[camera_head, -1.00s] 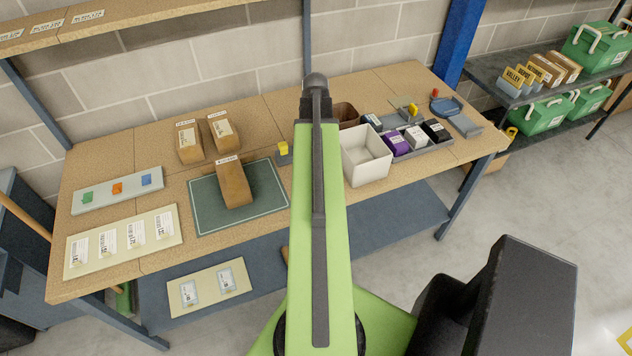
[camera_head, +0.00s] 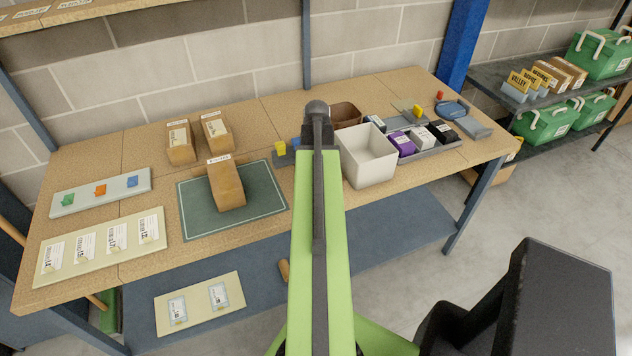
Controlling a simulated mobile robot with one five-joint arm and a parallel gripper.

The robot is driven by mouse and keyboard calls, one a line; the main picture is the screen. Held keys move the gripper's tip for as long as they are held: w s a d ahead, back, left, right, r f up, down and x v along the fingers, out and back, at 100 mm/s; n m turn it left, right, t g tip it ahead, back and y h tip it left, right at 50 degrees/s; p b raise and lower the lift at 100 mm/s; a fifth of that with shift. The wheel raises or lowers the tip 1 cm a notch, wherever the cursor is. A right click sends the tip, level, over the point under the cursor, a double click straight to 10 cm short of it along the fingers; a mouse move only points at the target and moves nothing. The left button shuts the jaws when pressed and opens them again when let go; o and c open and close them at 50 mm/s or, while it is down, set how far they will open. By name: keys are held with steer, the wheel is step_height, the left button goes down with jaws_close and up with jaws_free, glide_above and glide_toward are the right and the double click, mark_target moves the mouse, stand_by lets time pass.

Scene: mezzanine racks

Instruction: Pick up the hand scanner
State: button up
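I cannot pick out the hand scanner for certain. A small yellow and blue-grey item (camera_head: 281,154) stands behind the green mat, partly hidden by my arm. Another yellow piece (camera_head: 417,110) shows at the back right of the workbench (camera_head: 150,262), among small grey parts. Both are too small to identify. My green arm rises through the middle of the view and covers part of the bench. My gripper is not visible, so its opening and anything in it are hidden.
A brown box (camera_head: 226,186) sits on the green mat (camera_head: 255,208); two more boxes (camera_head: 181,143) stand behind. A white bin (camera_head: 369,158) and a grey tray (camera_head: 442,146) of small packs lie right of my arm. Grey floor (camera_head: 500,215) is clear at right.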

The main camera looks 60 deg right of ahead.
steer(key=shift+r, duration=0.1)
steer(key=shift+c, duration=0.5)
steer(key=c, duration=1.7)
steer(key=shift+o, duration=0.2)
